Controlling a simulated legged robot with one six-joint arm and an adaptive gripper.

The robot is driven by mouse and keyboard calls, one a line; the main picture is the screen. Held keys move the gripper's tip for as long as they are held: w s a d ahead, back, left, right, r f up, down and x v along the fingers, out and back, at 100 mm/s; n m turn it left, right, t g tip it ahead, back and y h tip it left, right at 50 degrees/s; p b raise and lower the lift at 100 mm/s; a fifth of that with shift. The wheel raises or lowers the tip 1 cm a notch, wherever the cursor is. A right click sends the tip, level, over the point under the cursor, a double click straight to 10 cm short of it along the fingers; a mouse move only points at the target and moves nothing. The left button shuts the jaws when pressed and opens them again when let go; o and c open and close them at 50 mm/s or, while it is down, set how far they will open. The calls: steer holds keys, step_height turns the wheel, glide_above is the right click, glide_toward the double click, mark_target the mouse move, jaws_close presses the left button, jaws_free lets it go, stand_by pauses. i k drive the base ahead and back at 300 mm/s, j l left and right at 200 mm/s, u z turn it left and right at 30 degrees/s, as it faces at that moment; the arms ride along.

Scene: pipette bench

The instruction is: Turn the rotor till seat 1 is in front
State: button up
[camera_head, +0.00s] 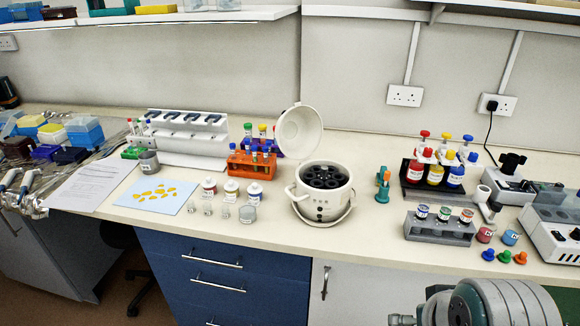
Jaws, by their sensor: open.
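The centrifuge (322,207) is a small round white pot with side handles, standing near the front edge of the bench at the middle of the view. Its white lid (301,134) is open and tilted up at the back left. The black rotor (325,177) shows inside, with several round seats around its middle. The seat numbers are too small to read, so I cannot tell which seat is in front. My gripper is not in view; only a grey-green part of my arm shows at the bottom right.
An orange tube rack (252,166) stands left of the centrifuge, and a small teal stand (383,188) stands right of it. Capped bottles in a black rack (420,190) and a grey vial rack (438,231) are farther right. White-lidded jars (231,191) stand to the left.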

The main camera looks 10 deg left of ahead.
mark_target(323, 178)
steer(key=i+j+u, duration=0.4)
steer(key=i+j, duration=0.35)
